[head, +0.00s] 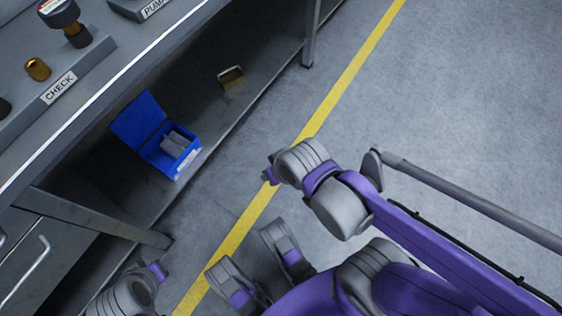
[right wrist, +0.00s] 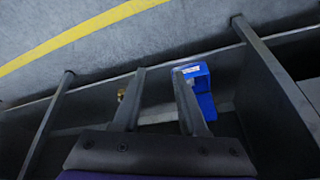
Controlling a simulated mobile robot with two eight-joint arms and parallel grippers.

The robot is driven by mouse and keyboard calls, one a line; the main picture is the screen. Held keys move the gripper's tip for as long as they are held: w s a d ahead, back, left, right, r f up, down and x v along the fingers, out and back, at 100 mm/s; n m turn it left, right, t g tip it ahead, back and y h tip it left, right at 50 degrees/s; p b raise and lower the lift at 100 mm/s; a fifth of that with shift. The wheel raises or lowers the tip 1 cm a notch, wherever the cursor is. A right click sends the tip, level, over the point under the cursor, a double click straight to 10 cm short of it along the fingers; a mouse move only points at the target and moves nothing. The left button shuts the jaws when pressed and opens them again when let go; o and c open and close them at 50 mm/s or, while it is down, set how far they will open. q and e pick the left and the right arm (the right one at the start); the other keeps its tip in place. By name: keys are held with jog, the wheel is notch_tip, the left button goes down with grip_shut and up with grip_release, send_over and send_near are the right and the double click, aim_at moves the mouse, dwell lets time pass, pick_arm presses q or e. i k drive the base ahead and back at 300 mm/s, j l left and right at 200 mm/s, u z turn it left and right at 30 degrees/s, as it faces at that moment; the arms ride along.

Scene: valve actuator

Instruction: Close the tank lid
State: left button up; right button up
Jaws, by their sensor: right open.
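No thing that I can clearly tell as the tank or its lid shows. A blue box (head: 172,150) with its blue flap raised stands on the shelf under the bench, with pale grey pieces inside. It also shows in the right wrist view (right wrist: 204,93), beyond the right-hand finger. My right gripper (right wrist: 158,72) is open, and nothing shows held between its two dark fingers. In the head view my right arm comes in from the right and ends over the yellow line, right of the blue box; its fingers are hard to make out there.
The bench top (head: 120,75) carries a brass fitting (head: 38,69), a gauge (head: 60,14) and a CHECK label (head: 59,88). A small brass-coloured object (head: 231,77) is on the lower shelf. Bench legs (head: 311,35) frame the shelf. Open floor (head: 460,100) lies beyond the yellow line.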

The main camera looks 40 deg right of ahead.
aim_at(136, 122)
jog(key=i+l+u, duration=0.1)
jog(key=l, duration=0.2)
jog(key=i+l+u, duration=0.1)
jog(key=l, duration=0.25)
jog(key=i+l, duration=0.25)
jog(key=i+l+u, duration=0.15)
jog(key=l, duration=0.25)
jog(key=i+l+u, duration=0.1)
jog(key=l, duration=0.25)
jog(key=i+l+u, duration=0.1)
jog(key=l, duration=0.25)
jog(key=l+u, duration=0.45)
jog(key=l, duration=0.25)
jog(key=k+l, duration=0.15)
jog(key=i+l+z, duration=0.2)
jog(key=i+l, duration=0.05)
jog(key=i, duration=0.1)
